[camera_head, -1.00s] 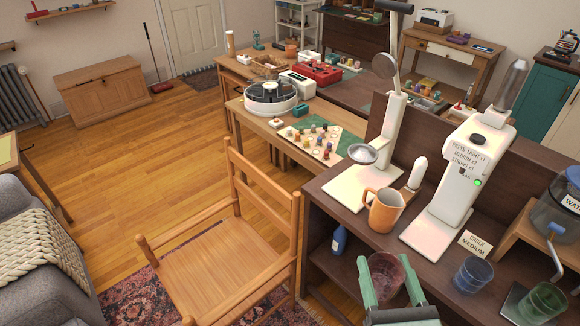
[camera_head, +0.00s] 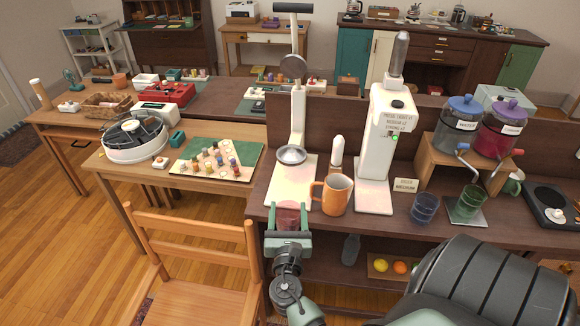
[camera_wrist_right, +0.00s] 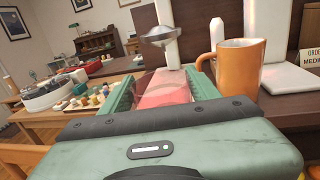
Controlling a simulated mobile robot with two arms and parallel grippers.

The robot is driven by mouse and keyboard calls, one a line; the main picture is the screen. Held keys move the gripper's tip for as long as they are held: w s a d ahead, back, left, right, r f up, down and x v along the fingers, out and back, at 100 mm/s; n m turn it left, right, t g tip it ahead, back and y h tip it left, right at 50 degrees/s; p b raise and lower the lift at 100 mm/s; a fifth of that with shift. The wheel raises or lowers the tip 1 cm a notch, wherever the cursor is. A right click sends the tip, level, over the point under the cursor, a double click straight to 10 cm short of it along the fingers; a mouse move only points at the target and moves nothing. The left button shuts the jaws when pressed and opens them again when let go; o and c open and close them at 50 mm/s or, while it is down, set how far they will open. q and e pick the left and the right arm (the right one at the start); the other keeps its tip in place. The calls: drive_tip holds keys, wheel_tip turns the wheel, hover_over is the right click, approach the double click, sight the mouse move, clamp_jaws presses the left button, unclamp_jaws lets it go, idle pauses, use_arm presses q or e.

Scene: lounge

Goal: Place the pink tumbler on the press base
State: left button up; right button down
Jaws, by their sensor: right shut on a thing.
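The translucent pink tumbler (camera_head: 290,215) is in my right gripper (camera_head: 289,226), at the front edge of the dark counter. In the right wrist view the tumbler (camera_wrist_right: 165,88) lies between the two green fingers of the gripper (camera_wrist_right: 163,92). A white lever press (camera_head: 298,120) stands just beyond it, with a metal bowl above its pale flat base (camera_head: 284,181). The base's top is bare, and the tumbler is in front of it. A second white machine (camera_head: 388,130) carries a sign about press strength and has its own flat base (camera_head: 374,196). My left gripper is not in view.
An orange mug (camera_head: 334,196) stands right of the press base, close to my right gripper. A blue tumbler (camera_head: 425,208), a green tumbler (camera_head: 468,203) and an order card (camera_head: 405,186) reading medium stand further right. A wooden chair (camera_head: 195,250) is at the left front.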

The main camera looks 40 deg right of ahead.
drive_tip(key=shift+h, duration=0.3)
drive_tip(key=x, duration=0.4)
drive_tip(key=b+x, duration=0.1)
drive_tip(key=x, duration=0.4)
drive_tip(key=f+x, duration=0.1)
drive_tip(key=x, duration=0.4)
drive_tip(key=shift+s+d, duration=0.15)
drive_tip(key=shift+d, duration=0.05)
drive_tip(key=shift+w+d+r, duration=0.1)
drive_tip(key=shift+w+d, duration=0.3)
drive_tip(key=shift+w, duration=0.05)
drive_tip(key=b+x, duration=0.1)
drive_tip(key=x, duration=0.2)
drive_tip(key=shift+b, duration=0.3)
drive_tip(key=shift+w+d+f+b, duration=0.1)
drive_tip(key=shift+d+f+b, duration=0.05)
drive_tip(key=shift+f+b, duration=0.5)
drive_tip(key=shift+f, duration=0.3)
drive_tip(key=shift+r, duration=0.25)
drive_tip(key=shift+f, duration=0.3)
drive_tip(key=c, duration=0.7)
unclamp_jaws()
drive_tip(key=shift+o, duration=0.2)
